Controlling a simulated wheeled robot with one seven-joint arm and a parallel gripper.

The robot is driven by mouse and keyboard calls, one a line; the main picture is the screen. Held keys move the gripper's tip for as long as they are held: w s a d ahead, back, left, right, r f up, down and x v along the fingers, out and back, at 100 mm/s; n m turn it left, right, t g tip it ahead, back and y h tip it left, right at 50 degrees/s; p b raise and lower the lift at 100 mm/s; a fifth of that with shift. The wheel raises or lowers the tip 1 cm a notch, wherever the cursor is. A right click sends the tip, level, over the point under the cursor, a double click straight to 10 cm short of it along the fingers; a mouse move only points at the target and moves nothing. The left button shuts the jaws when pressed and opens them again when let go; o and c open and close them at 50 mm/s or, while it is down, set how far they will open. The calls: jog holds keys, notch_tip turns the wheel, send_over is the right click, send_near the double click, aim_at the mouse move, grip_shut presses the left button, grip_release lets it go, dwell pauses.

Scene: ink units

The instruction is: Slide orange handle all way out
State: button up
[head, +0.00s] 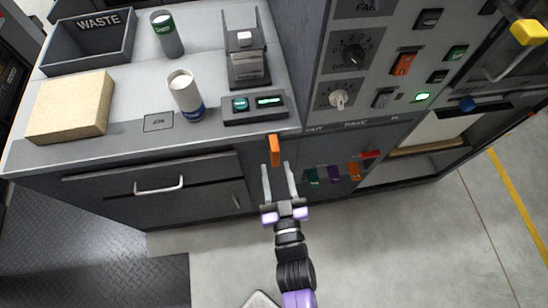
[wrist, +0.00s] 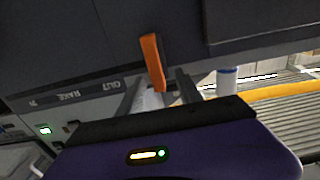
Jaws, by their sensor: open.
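The orange handle (head: 274,150) stands upright on the dark front just below the counter's right corner, beside the label OUT. It also shows in the wrist view (wrist: 152,62), where its lower end is close to the fingertips. My gripper (head: 278,167) is open, with its two fingers pointing up at the handle from below. In the wrist view the gripper (wrist: 160,88) has one finger on each side of the handle's lower end. I cannot tell whether either finger touches it.
A drawer with a pale pull (head: 159,188) is left of the handle. Several coloured tabs, including a red one (head: 370,154), are to the right. The counter above holds a sponge-like block (head: 70,106), a waste bin (head: 90,42), two cylinders and a small device. The floor in front is clear.

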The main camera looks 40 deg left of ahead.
jog(key=v, duration=0.2)
jog(key=shift+s+d, duration=0.2)
dwell(0.5)
jog(key=s+d+r+m+t+h, duration=0.25)
jog(key=d+r, duration=0.25)
jog(key=d, duration=0.6)
jog(key=s+d+r+m+t+h, duration=0.25)
jog(key=d+r, duration=0.25)
jog(key=d, duration=0.6)
jog(key=s+d+r+m+g+h, duration=0.1)
jog(key=s+d+r+m+h, duration=0.1)
jog(key=s+d+h, duration=0.2)
jog(key=s+d+r+m+h, duration=0.3)
jog(key=s+d+h, duration=0.1)
jog(key=s+d, duration=0.4)
jog(key=shift+s+d+g+h, duration=0.15)
jog(key=shift+d+g+h, duration=0.25)
jog(key=shift+d, duration=0.85)
